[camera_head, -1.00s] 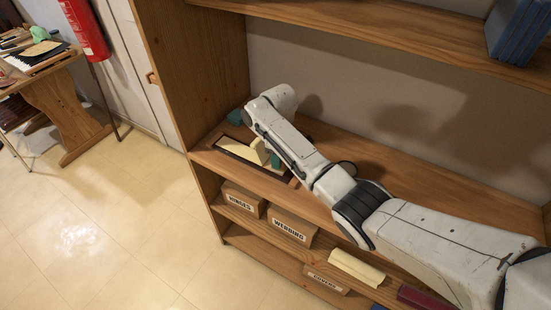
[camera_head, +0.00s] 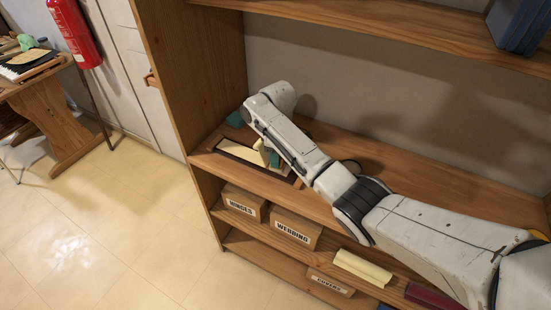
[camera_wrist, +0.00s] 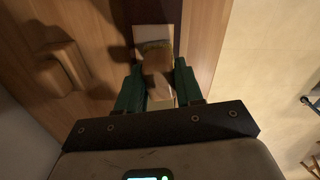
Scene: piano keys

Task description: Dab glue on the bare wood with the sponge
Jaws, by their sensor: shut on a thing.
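My gripper (camera_wrist: 158,85) has two dark green fingers and is shut on a small tan block, which looks like the sponge (camera_wrist: 157,70). A cream block also shows beside a green fingertip in the head view (camera_head: 262,155). They are over a dark-framed tray (camera_head: 222,155) with a pale cream panel (camera_head: 240,152), on the middle shelf. In the wrist view, a pale strip (camera_wrist: 152,34) runs under and beyond the held block. I cannot tell whether the block touches it. I cannot make out glue or which part is bare wood.
Labelled boxes (camera_head: 293,228) and a cream roll (camera_head: 362,267) sit below. A red extinguisher (camera_head: 75,35) hangs at left.

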